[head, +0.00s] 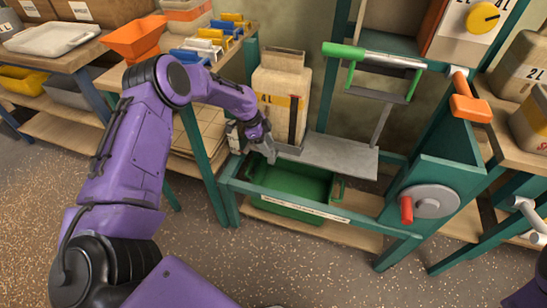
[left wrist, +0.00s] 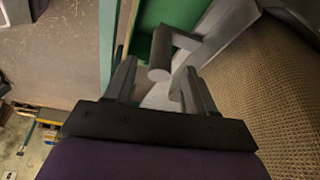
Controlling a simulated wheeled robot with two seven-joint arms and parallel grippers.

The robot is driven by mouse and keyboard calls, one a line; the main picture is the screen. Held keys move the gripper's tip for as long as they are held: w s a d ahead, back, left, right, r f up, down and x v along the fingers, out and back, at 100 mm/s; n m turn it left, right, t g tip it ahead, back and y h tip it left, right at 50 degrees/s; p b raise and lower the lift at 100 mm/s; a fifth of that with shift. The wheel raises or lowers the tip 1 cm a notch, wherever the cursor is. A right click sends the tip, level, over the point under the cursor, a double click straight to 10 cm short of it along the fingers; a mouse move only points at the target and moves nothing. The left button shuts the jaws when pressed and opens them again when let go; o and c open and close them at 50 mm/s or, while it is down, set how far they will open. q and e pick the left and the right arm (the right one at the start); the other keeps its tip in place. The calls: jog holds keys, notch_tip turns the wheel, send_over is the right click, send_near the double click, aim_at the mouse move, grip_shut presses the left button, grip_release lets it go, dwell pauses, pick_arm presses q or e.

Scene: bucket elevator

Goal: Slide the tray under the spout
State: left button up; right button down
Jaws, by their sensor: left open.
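A flat grey metal plate (head: 342,156), tray-like, lies across the teal frame above a deep green bin (head: 318,189). I cannot tell which of these the task calls the tray. My left gripper (head: 270,152) is at the left end of the plate, above the bin's left side. In the left wrist view my left gripper (left wrist: 157,82) is open, with a grey bar handle (left wrist: 160,57) between or just beyond its fingertips. I cannot tell whether they touch it. The green surface (left wrist: 158,20) shows behind the handle. No spout is clearly seen. My right gripper is out of view.
A tan 4 L container (head: 283,98) stands close behind my left gripper. A green-handled lever (head: 373,57) is above the plate. A disc with a red knob (head: 431,201) and an orange handle (head: 471,108) are at right. A teal front rail (head: 320,212) runs before the bin.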

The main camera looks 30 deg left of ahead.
pick_arm(q)
jog(key=x, duration=0.6)
jog(key=shift+b, duration=0.35)
grip_shut()
